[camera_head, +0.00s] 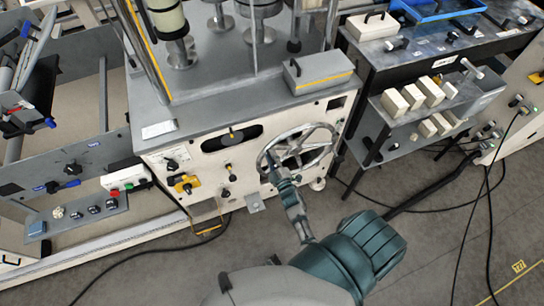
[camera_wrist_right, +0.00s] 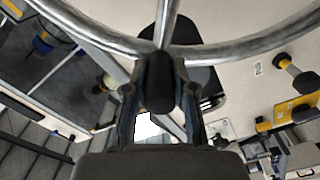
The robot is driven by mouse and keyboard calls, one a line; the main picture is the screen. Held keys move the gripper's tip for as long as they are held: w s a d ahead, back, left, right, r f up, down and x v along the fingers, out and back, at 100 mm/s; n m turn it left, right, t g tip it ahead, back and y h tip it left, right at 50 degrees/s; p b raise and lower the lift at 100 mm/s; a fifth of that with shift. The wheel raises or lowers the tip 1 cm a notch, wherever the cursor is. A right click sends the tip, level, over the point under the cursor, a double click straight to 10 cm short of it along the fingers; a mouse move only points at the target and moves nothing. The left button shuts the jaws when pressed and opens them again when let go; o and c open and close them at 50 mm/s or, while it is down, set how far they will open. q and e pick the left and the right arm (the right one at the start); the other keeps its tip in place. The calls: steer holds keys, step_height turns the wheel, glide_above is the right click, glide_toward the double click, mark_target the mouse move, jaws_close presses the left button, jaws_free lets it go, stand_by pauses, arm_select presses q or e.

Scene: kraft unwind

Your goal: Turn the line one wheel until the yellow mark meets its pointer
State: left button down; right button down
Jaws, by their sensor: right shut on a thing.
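The metal spoked handwheel (camera_head: 318,126) is on the front panel of the pale machine. Its rim (camera_wrist_right: 245,48) crosses the top of the right wrist view. My right gripper (camera_head: 273,162) reaches up to the wheel's lower left side. In the right wrist view, the fingers of this gripper (camera_wrist_right: 160,92) are shut on the wheel's dark handle (camera_wrist_right: 160,75), which stands out from the rim. I cannot make out the yellow mark or its pointer in either view. My left gripper is not in view.
Left of the wheel, the panel has a yellow switch (camera_head: 186,184) and several black knobs. A grey box with a yellow stripe (camera_head: 318,72) sits on the ledge above. At right, a shelf holds several cream blocks (camera_head: 411,97). Cables lie on the grey floor (camera_head: 440,230).

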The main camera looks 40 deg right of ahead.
steer(key=shift+a+f, duration=0.15)
steer(key=shift+a, duration=0.15)
steer(key=shift+d, duration=0.15)
steer(key=c, duration=1)
jaws_free()
steer(key=shift+d, duration=0.1)
steer(key=shift+o, duration=0.2)
steer(key=v, duration=1.2)
steer(key=shift+f, duration=0.1)
